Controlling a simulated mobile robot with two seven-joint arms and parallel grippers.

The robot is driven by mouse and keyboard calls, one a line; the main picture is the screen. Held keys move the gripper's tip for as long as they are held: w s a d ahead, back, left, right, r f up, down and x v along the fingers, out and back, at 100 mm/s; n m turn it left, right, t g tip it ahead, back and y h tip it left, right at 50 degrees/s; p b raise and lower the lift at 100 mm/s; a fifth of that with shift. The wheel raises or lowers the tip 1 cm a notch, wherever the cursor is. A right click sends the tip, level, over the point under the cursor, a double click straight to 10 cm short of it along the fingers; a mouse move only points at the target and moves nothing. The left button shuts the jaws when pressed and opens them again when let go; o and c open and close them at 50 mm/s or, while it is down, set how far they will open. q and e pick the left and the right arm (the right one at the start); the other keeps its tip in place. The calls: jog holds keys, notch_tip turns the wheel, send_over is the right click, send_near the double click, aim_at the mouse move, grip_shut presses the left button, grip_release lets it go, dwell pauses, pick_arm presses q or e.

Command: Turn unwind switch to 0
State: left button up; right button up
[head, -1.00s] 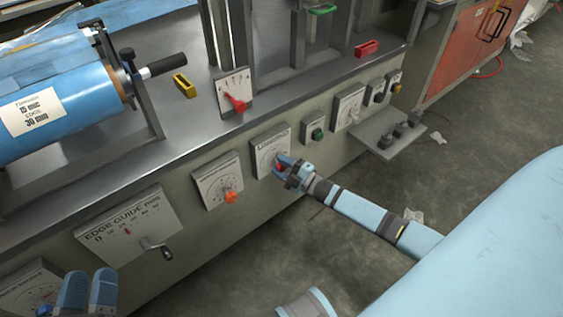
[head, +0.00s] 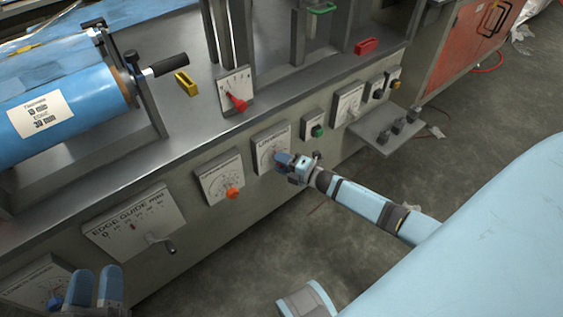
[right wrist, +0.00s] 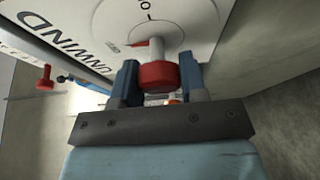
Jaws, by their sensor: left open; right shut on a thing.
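The unwind switch panel (head: 267,143) is a white plate on the machine's front. My right gripper (head: 284,161) is at its lower right part and hides the knob in the head view. In the right wrist view the red unwind knob (right wrist: 158,75) sits on a pale shaft between my two blue fingers, which are shut on it. A red pointer (right wrist: 141,43) shows beside the shaft, and a "0" mark is at the dial's top edge. My left gripper (head: 94,287) is open and empty at the lower left, before the lower-left dial panel.
An orange-knobbed dial panel (head: 220,181) is left of the unwind panel, and a green button (head: 317,131) is to its right. A small shelf with black pedals (head: 397,127) juts out further right. The edge guide panel (head: 133,222) has a crank.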

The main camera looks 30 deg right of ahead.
pick_arm(q)
jog(key=shift+r, duration=0.1)
pick_arm(e)
jog(key=o, duration=0.9)
pick_arm(q)
jog(key=f+p, duration=0.1)
jog(key=a+f+g+y+p, duration=0.1)
jog(key=f, duration=0.1)
jog(key=a+f+g+y, duration=0.1)
jog(key=f, duration=0.1)
jog(key=shift+s+f+p, duration=0.15)
jog(key=shift+p, duration=0.25)
pick_arm(e)
jog(key=v, duration=1.4)
pick_arm(q)
jog(key=shift+r, duration=0.2)
pick_arm(e)
jog(key=shift+w, duration=0.1)
